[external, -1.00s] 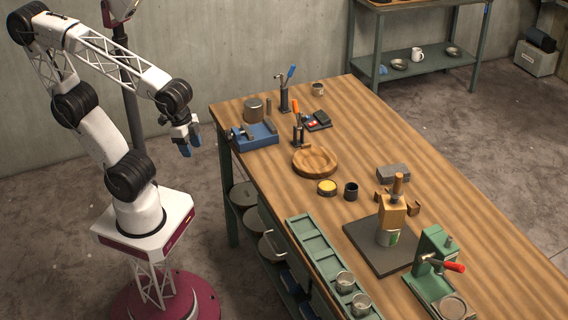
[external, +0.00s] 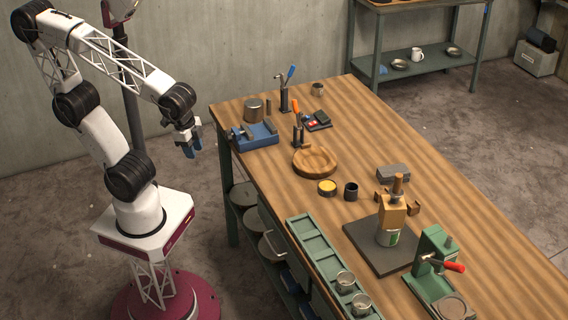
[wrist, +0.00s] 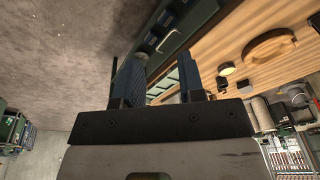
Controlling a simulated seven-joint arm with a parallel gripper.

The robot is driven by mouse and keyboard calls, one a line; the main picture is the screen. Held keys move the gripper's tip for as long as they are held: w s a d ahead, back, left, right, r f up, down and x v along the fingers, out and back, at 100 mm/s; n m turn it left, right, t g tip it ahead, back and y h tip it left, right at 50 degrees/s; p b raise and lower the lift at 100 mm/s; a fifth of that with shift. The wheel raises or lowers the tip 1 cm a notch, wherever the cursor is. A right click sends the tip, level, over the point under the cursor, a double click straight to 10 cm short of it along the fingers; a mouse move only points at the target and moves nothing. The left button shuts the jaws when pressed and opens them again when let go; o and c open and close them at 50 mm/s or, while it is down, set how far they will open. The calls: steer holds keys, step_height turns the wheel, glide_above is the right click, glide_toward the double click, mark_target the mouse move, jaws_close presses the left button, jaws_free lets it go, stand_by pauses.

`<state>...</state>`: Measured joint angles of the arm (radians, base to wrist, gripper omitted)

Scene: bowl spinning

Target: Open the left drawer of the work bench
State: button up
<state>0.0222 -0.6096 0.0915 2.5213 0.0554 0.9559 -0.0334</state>
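The work bench (external: 440,170) has a striped wooden top and a dark green frame. Its near long side, facing my arm, carries a dark green drawer front (external: 268,213), seen steeply from above; it appears closed. A pale bar handle on this side (external: 270,246) shows beside it. In the wrist view a handle (wrist: 168,41) shows on the green bench front, beyond the fingers. My gripper (external: 193,152) hangs in the air off the bench's left end, apart from the drawer and handle. Its two blue fingers (wrist: 160,82) are apart with nothing between them.
A green sectioned tray (external: 318,250) and metal cups lie along the bench's near edge. A blue vise (external: 256,136), a round wooden board (external: 315,162) and a green press (external: 432,265) stand on top. Pots (external: 243,194) sit on a lower shelf. Floor between my base and the bench is clear.

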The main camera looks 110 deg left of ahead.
steer(key=w+a+f+g+y, duration=0.35)
steer(key=w+f+y, duration=0.25)
steer(key=f, duration=0.3)
steer(key=m+t+y, duration=0.5)
steer(key=m+t, duration=0.4)
steer(key=t, duration=0.3)
glide_toward(269, 241)
steer(key=f+x, duration=0.1)
steer(key=x, duration=0.1)
steer(key=shift+a+r, duration=0.15)
steer(key=shift+r, duration=0.05)
steer(key=shift+w+a, duration=0.15)
steer(key=shift+w, duration=0.05)
steer(key=shift+x, duration=3.7)
